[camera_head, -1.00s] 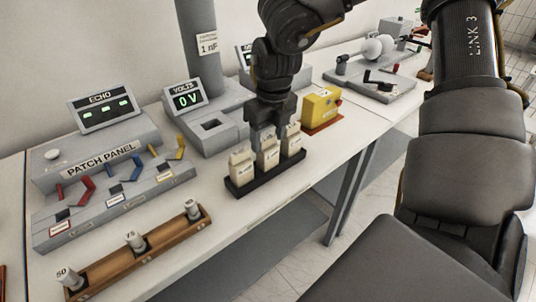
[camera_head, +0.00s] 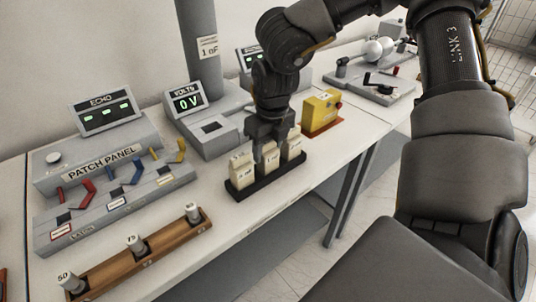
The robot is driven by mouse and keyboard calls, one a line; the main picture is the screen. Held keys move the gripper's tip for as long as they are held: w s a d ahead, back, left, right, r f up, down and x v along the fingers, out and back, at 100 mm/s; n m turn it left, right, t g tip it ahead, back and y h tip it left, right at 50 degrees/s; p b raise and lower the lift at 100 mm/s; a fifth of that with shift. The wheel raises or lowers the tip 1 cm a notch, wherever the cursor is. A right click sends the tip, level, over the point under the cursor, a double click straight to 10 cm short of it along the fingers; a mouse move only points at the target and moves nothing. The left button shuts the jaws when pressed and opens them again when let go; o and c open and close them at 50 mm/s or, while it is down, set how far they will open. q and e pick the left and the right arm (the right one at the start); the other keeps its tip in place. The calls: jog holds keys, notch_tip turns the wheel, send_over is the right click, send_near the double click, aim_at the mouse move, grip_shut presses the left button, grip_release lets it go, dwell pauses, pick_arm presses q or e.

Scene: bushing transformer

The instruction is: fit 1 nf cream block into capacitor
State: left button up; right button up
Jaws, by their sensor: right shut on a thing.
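Three cream blocks stand in a row in a black tray (camera_head: 262,190) near the front of the bench. My right gripper (camera_head: 268,148) comes down from above and is shut on the middle cream block (camera_head: 271,161), whose label seems to read 1 nF. This block still stands in the tray between the left cream block (camera_head: 241,176) and the right cream block (camera_head: 293,149). The gripper hides part of its top. The capacitor (camera_head: 208,142) is a grey unit with a dark square recess, a VOLTS display at 0 V, and a grey column labelled 1 nF. My left gripper is out of view.
A grey patch panel (camera_head: 98,172) with coloured levers stands at left. A yellow box (camera_head: 321,108) stands right of the tray. The bench's front edge runs close to the tray.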

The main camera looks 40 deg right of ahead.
notch_tip(320, 180, up, 10)
jog(key=shift+b, duration=0.45)
